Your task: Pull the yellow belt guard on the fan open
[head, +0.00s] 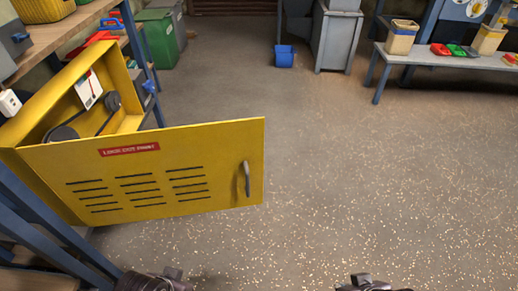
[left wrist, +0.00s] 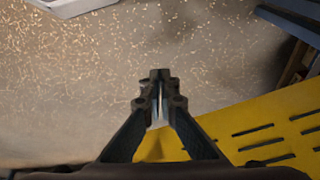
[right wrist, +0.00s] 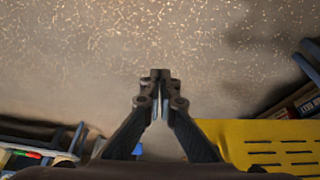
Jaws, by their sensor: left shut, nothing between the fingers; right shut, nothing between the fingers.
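The yellow belt guard door (head: 150,172) stands swung open in the head view, with a red label, dark slots and a dark handle (head: 246,179) near its right edge. Behind it the yellow housing (head: 130,122) is exposed, with pulleys and a belt (head: 106,122) inside. My left gripper (head: 172,274) is at the bottom edge, below the door and apart from it. In the left wrist view (left wrist: 160,76) it is shut and empty, with the yellow panel beyond. My right gripper (head: 360,280) is at the bottom, right of the door; the right wrist view (right wrist: 160,76) shows it shut and empty.
A blue steel frame (head: 50,225) stands at the left beside the housing. A green bin (head: 158,38), a blue bucket (head: 285,56) and a grey cabinet (head: 335,40) stand at the back. A bench (head: 450,60) with containers is at the back right. The middle floor is clear.

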